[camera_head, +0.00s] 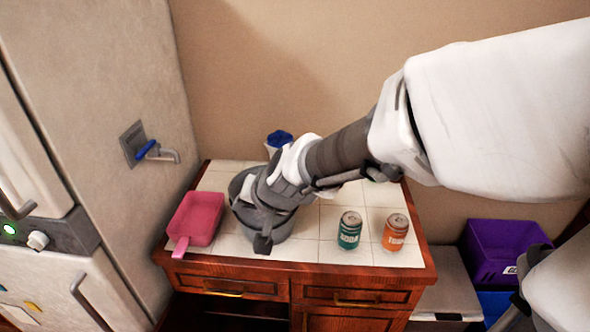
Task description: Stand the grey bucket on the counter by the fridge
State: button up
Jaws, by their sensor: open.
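The grey bucket (284,228) stands on the white-tiled counter (322,238), a little right of the pink scoop-like pan. The fridge (95,70) is at the left, beside the counter's left end. My gripper (264,232) is open and reaches down over the bucket from the upper right. It covers much of the bucket's top and inside. I cannot tell whether the fingers touch the bucket.
The pink pan (197,218) sits at the counter's left edge. A green soda can (349,231) and an orange can (395,233) stand at the front right. A blue-topped item (279,139) is behind my gripper. A purple crate (500,250) is at the right.

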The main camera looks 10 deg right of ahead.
jog(key=s+d+r+n+g+h, duration=0.1)
jog(key=s+d+r+n, duration=0.1)
jog(key=s+d, duration=0.3)
jog(key=s+d+r+n+h, duration=0.2)
jog(key=s+d+r, duration=0.3)
jog(key=s, duration=0.7)
jog(key=shift+d+g, duration=0.4)
jog(key=shift+d, duration=0.3)
jog(key=shift+s+a+r, duration=0.1)
